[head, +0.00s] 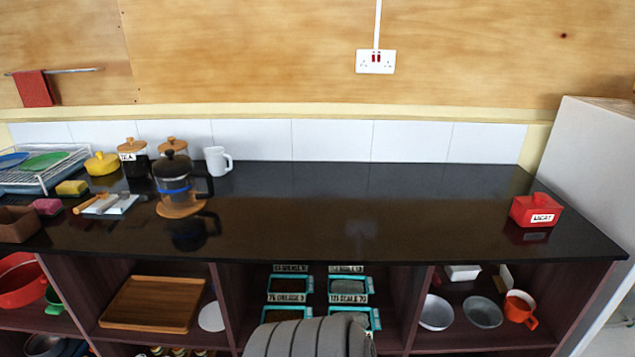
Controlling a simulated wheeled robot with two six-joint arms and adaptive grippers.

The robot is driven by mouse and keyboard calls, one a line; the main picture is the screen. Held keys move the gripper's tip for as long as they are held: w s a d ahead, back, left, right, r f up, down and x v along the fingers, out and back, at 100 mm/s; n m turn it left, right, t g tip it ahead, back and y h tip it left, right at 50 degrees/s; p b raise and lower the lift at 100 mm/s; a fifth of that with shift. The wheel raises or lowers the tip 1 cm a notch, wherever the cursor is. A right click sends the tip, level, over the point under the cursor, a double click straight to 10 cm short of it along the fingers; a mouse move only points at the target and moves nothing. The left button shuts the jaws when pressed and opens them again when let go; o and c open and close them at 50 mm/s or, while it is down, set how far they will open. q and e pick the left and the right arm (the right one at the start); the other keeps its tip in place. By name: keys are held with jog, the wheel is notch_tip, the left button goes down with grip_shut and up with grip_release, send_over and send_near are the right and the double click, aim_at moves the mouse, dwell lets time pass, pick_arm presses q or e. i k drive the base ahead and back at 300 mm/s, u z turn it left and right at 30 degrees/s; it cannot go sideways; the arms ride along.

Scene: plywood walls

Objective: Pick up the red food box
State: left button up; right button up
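The red food box (536,210) stands on the black countertop (360,205) near its right end. It has a lid with a small knob and a white label with dark letters on its front. Its reflection shows in the shiny counter below it. Nothing touches or covers it. Neither of my grippers shows in the head view.
A french press (174,178), a white mug (217,160), jars, a yellow pot (102,164) and a dish rack (45,170) crowd the counter's left. Its middle is clear. Shelves below hold a wooden tray (152,303), bowls and an orange mug (520,308). A white panel (592,170) bounds the right.

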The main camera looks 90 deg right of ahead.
aim_at(525, 218)
jog(key=z, duration=4.45)
